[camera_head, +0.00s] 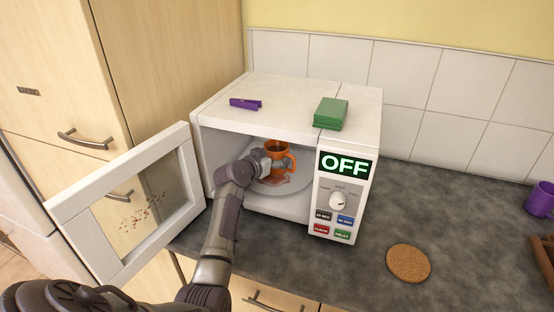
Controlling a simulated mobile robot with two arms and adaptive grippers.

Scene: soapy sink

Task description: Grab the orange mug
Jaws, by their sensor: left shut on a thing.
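The orange mug (279,157) stands upright inside the open microwave (229,119), with dark contents showing at its top. My left arm reaches in from the lower left through the microwave opening. My left gripper (262,160) is at the mug's left side and is shut on it; its fingertips are partly hidden by the gripper body. Under the mug is the pale turntable plate (299,197) with a reddish patch on it. My right gripper is not in view.
The microwave door (192,219) is swung open to the left, beside my arm. A purple clip (245,104) and a green box (330,113) lie on top. The display reads OFF. A cork coaster (408,264) and a purple mug (540,200) are on the grey counter, right.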

